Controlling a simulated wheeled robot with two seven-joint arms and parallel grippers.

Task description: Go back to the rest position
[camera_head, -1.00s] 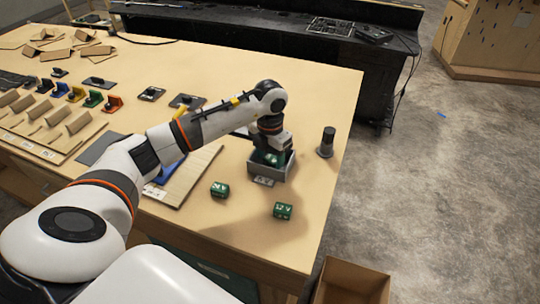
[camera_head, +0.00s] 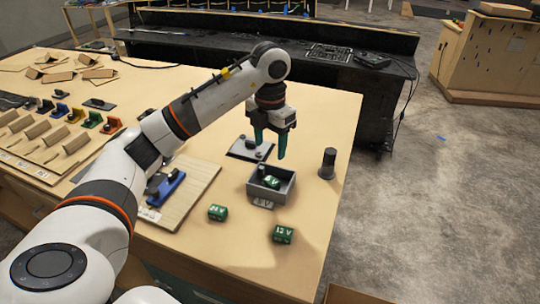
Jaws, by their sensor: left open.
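My left gripper (camera_head: 269,142) is raised above the table, just behind and above a small grey box. Its teal fingers point down, are apart and hold nothing. The grey box (camera_head: 285,191) stands open on the table near the right edge. A green block (camera_head: 271,182) lies inside it, beside a small dark part. Two more green blocks sit on the table in front, one marked 24 V (camera_head: 217,212) and one marked 12 V (camera_head: 283,234). My right gripper is not in view.
A dark cylinder (camera_head: 327,163) stands right of the box. A dark plate with a knob (camera_head: 250,148) lies behind it. A wooden board (camera_head: 192,190) with a blue part (camera_head: 166,187) is at left. Coloured parts and wooden holders fill the far left. A black bench (camera_head: 330,60) stands behind the table.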

